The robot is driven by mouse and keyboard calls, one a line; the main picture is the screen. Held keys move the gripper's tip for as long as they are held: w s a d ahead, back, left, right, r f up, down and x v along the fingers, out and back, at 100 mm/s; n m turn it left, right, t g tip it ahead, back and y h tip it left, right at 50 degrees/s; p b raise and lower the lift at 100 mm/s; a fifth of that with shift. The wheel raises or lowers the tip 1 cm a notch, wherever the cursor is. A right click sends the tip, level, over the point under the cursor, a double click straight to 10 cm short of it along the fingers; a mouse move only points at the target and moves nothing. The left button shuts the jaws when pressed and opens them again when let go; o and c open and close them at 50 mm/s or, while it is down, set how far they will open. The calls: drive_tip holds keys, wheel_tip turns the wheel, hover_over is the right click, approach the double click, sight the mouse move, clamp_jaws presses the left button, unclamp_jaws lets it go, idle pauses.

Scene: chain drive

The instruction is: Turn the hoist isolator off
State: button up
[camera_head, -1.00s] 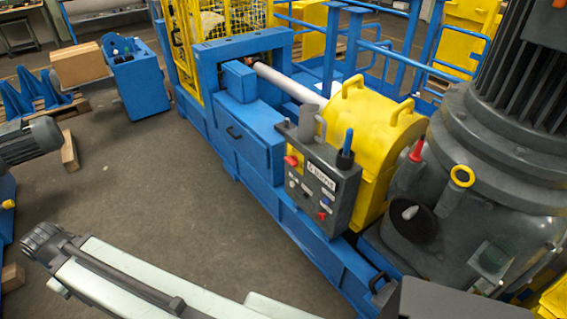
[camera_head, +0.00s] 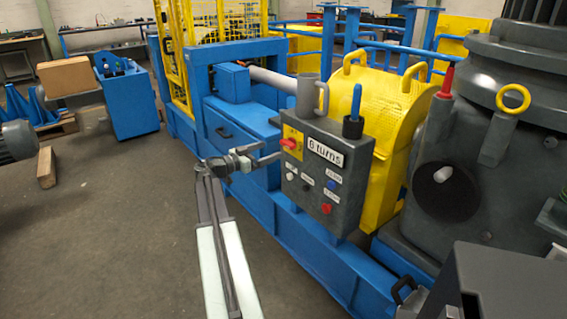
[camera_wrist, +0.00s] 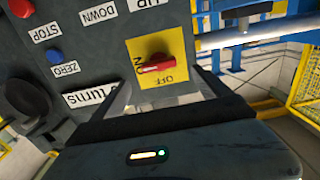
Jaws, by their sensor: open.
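The isolator is a red knob (camera_head: 289,143) on a yellow plate (camera_head: 291,133), at the upper left of a dark grey control box (camera_head: 318,180). In the wrist view the picture is turned over; the red knob (camera_wrist: 154,65) lies nearly level across its yellow plate (camera_wrist: 180,44). One end of the knob is beside the ON mark, which it partly covers. The OFF mark (camera_wrist: 168,79) is clear of it. My gripper (camera_head: 262,160) is open just left of the box. In the wrist view my gripper's fingers (camera_wrist: 163,82) are spread either side of the plate, apart from the knob.
The box has a "6 turns" label (camera_head: 325,152), a blue button (camera_head: 331,184) and a red stop button (camera_head: 326,209). A grey mug (camera_head: 307,97) and a blue-handled tool (camera_head: 354,110) stand on top. A yellow guard (camera_head: 385,110) is behind. Open floor lies left.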

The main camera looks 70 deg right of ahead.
sight(284, 144)
drive_tip(key=x, duration=0.8)
drive_tip(key=shift+r, duration=0.15)
drive_tip(key=shift+w+a, duration=0.1)
drive_tip(key=c, duration=1.4)
